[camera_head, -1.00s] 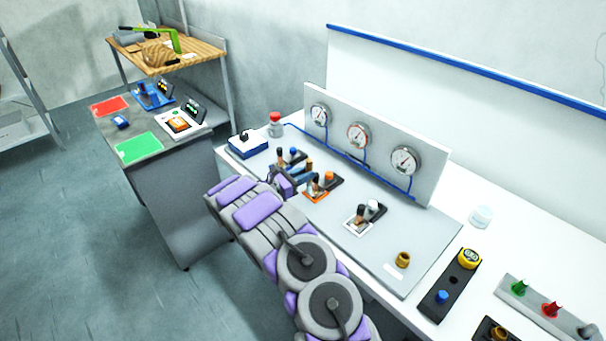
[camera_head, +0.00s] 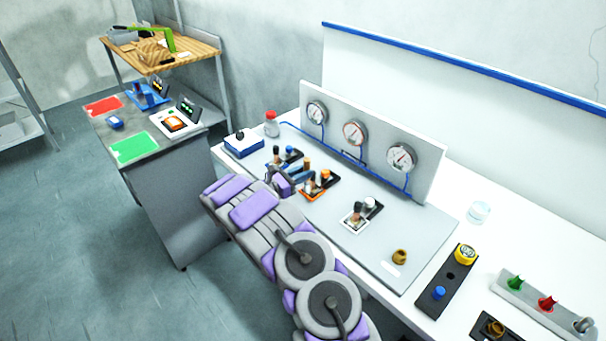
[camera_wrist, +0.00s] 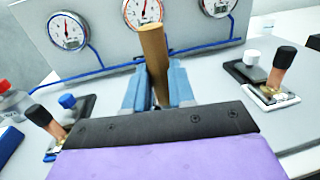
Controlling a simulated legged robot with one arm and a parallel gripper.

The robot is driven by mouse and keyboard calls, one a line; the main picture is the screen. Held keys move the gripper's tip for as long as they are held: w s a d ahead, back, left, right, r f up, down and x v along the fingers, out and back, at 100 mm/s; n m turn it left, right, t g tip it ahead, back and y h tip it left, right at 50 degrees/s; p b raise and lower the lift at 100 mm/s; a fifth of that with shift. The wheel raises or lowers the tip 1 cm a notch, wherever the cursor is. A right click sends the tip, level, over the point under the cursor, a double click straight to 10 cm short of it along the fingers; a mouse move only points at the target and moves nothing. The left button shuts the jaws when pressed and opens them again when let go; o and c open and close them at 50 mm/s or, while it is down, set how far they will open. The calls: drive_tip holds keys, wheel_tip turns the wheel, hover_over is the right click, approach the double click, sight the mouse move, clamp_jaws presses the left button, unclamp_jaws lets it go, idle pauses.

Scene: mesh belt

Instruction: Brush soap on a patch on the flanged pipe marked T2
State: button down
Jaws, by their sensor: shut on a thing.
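My gripper (camera_wrist: 158,88) has its blue fingers shut on an upright tan stick (camera_wrist: 154,50). The stick looks like a brush handle; its lower end is hidden by my gripper. In the head view my gripper (camera_head: 286,181) is over the middle fixture of the grey panel, beside an orange cap (camera_head: 326,174) and an orange-edged plate (camera_head: 307,195). Copper pipes with black tops stand at the left fixture (camera_wrist: 43,119) and right fixture (camera_wrist: 280,72). No T2 mark is readable, and I cannot tell whether the stick's lower end touches a pipe.
Pressure gauges (camera_head: 354,133) with a blue hose stand behind the fixtures. A red-lidded bottle (camera_head: 271,124) and a blue-white box (camera_head: 244,144) are at left. A clear jar (camera_head: 479,212) and a brass fitting (camera_head: 400,257) are at right. The panel's front right is mostly clear.

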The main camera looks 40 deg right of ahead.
drive_tip(key=shift+w, duration=0.7)
drive_tip(key=shift+s, duration=0.1)
drive_tip(key=shift+s+f, duration=0.1)
drive_tip(key=shift+s, duration=0.55)
drive_tip(key=shift+s, duration=0.1)
drive_tip(key=shift+s, duration=0.35)
drive_tip(key=shift+w, duration=0.1)
drive_tip(key=shift+w, duration=0.5)
